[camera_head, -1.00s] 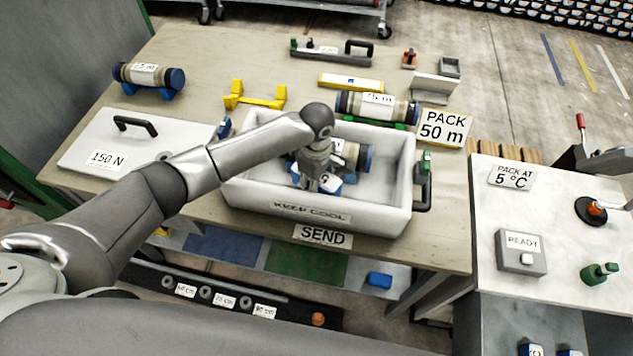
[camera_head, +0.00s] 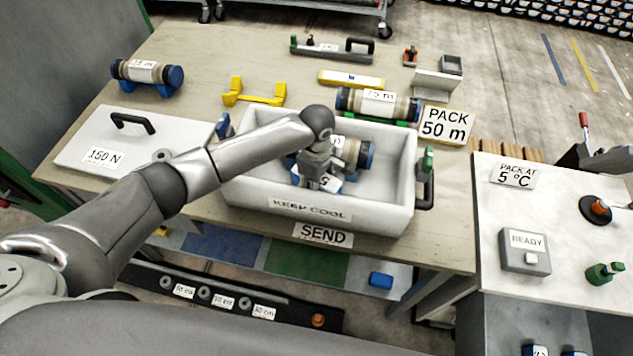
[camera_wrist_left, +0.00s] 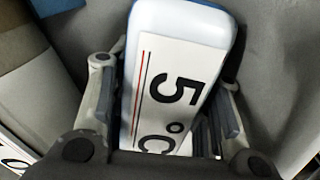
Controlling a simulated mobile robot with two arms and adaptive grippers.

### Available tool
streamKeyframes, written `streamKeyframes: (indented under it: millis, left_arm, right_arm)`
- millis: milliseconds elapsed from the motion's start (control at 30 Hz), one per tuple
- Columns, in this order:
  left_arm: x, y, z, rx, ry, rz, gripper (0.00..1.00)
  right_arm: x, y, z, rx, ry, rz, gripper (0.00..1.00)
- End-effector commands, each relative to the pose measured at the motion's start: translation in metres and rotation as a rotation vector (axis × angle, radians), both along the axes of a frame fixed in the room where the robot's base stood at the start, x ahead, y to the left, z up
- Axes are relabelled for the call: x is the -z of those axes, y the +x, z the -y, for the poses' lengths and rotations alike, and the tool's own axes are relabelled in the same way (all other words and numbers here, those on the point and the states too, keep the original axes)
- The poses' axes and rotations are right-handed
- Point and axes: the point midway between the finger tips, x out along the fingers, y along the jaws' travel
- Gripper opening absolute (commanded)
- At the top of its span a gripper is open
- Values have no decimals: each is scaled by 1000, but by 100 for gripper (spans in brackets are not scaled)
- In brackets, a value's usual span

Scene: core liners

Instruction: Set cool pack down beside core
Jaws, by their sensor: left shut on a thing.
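The cool pack (camera_wrist_left: 175,75) is blue and white with a "5 °C" label. My left gripper (camera_head: 316,180) is shut on it inside the white "KEEP COOL" box (camera_head: 310,222). In the left wrist view my left gripper's fingers (camera_wrist_left: 170,105) lie on both sides of the pack. The core (camera_head: 358,153) lies in the box just behind the pack, partly hidden by my gripper; its blue end cap shows. In the wrist view part of the core (camera_wrist_left: 22,65) shows at the left edge. I cannot tell whether the pack touches the box floor. My right gripper is not in view.
The box's right part is free. A white lid marked "150 N" (camera_head: 85,160) lies to the left. Other cores lie behind the box (camera_head: 350,100) and at the back left (camera_head: 135,70). A "READY" button box (camera_head: 525,262) stands on the right table.

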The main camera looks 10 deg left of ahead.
Motion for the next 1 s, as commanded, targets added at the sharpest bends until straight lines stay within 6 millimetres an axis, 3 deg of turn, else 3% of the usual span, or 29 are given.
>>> streamKeyframes:
  millis: [300,333,500,867,1000]
  left_arm:
    - [6,1,0,0,0,1,7]
    - [5,1,0,0,-1,2,48]
    - [5,0,0,0,0,1,69]
    - [7,-2,0,0,2,-5,69]
    - [-5,-1,0,1,0,-3,69]
  right_arm:
    - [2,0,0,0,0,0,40]
    - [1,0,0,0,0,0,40]
    - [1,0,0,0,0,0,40]
    - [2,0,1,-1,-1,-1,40]
    - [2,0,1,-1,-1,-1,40]
